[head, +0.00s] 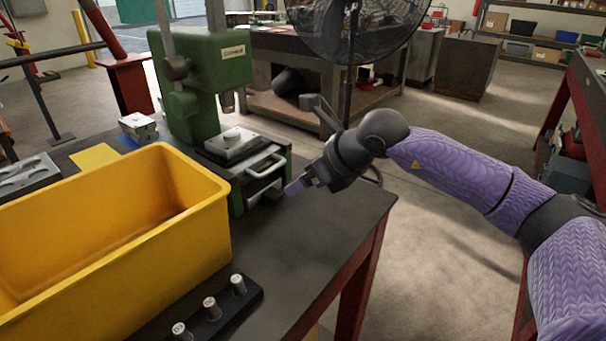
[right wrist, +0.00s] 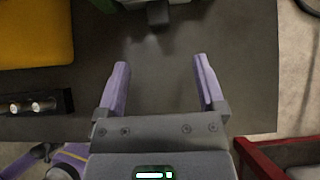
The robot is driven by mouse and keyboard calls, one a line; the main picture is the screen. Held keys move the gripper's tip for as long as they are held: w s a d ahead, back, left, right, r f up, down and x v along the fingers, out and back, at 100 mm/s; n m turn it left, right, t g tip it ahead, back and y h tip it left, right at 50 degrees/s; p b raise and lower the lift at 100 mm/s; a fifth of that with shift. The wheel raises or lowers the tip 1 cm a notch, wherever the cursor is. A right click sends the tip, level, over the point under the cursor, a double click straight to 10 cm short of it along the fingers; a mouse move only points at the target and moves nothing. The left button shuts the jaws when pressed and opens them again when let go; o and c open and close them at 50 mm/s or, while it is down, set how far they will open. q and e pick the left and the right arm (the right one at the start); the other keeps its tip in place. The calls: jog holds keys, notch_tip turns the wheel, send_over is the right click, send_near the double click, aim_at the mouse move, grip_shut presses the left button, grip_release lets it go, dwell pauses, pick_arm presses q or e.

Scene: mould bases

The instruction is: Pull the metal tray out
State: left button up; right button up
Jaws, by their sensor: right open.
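The metal tray (head: 233,144) sits in the base of the green press (head: 205,85), with a pale mould block on top. Its light bar handle (head: 266,165) sticks out at the front right. My right gripper (head: 293,187) is just right of the press front, slightly below the handle and apart from it. In the right wrist view its two fingers (right wrist: 162,68) are spread with nothing between them. A dark part (right wrist: 158,13) at the press front shows ahead of the fingers at the top edge; the handle is not clear there. My left gripper is not in view.
A yellow bin (head: 120,235) fills the table's left side. A black holder (head: 212,310) with three metal pegs stands at the front. The dark tabletop (head: 315,225) right of the bin is clear. A large fan (head: 352,30) stands behind my right arm.

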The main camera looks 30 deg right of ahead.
aim_at(278, 195)
jog(key=b+x, duration=0.2)
jog(key=x, duration=0.6)
jog(key=shift+w+a+f+b, duration=0.1)
jog(key=shift+w+f+b, duration=0.05)
jog(key=shift+f+b, duration=0.25)
jog(key=shift+w+a+f, duration=0.15)
jog(key=shift+w+f, duration=0.25)
jog(key=shift+w, duration=0.05)
jog(key=shift+c, duration=0.4)
jog(key=c, duration=0.7)
grip_shut()
